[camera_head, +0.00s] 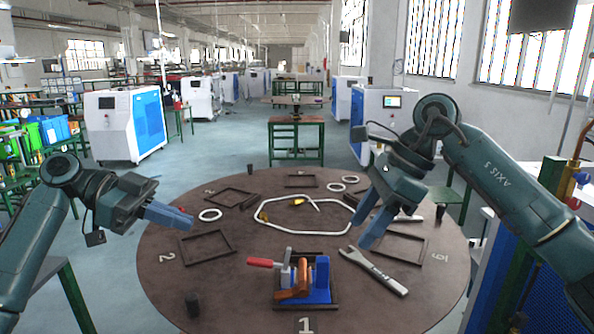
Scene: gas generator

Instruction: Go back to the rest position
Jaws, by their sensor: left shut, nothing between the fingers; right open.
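My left gripper (168,216) is shut and empty, held above the left edge of the round brown table (250,310). My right gripper (362,228) is open and empty, pointing down over the right part of the table. A blue fixture (321,275) with an orange part (300,281) and a red-handled clamp (262,263) sits at the front of the table, beside the number 1. Both grippers are apart from it. A grey wrench (373,270) lies to its right, below the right gripper. My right arm hides part of the table's right side.
Several dark frames, one at the left (207,246), lie on the table. White rings (210,215) and a white hose loop (290,231) lie there too. A dark cylinder (192,305) stands at the front left. Blue-and-white machines (125,125) and a green workbench (296,140) stand beyond.

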